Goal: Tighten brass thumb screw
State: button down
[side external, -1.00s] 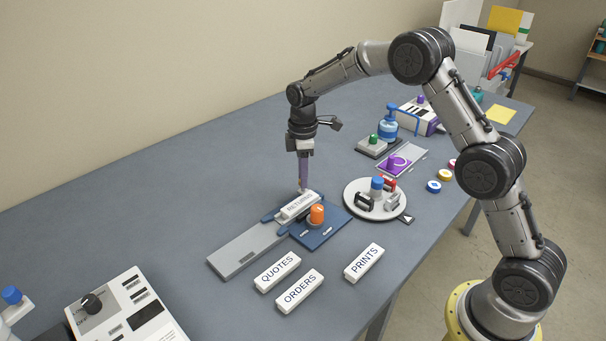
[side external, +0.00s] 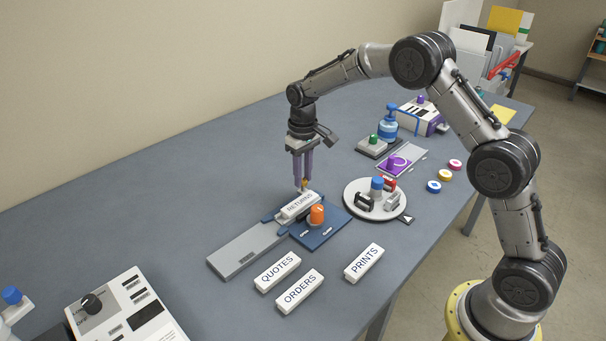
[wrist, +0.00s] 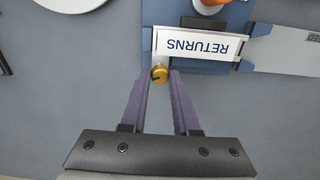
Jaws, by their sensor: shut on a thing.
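The brass thumb screw (wrist: 159,74) is a small round gold knob with a dark mark, at the edge of the white RETURNS block (wrist: 198,45) in the wrist view. My gripper (wrist: 160,80) is shut on the screw, one purple finger on each side. In the side view my gripper (side external: 303,186) points down at the back end of the RETURNS block (side external: 299,205), and the screw shows only as a small gold spot between the fingertips. The block sits on a blue fixture (side external: 331,228) with an orange knob (side external: 317,214).
A grey rail plate (side external: 240,254) extends left from the fixture. QUOTES (side external: 277,272), ORDERS (side external: 299,292) and PRINTS (side external: 364,263) blocks lie in front. A round white turntable (side external: 361,209) stands to the right. The table behind my gripper is clear.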

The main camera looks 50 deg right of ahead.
jog(key=m, duration=0.4)
dwell(0.5)
jog(key=c, duration=0.6)
grip_release()
jog(key=shift+c, duration=0.2)
notch_tip(320, 180, up, 14)
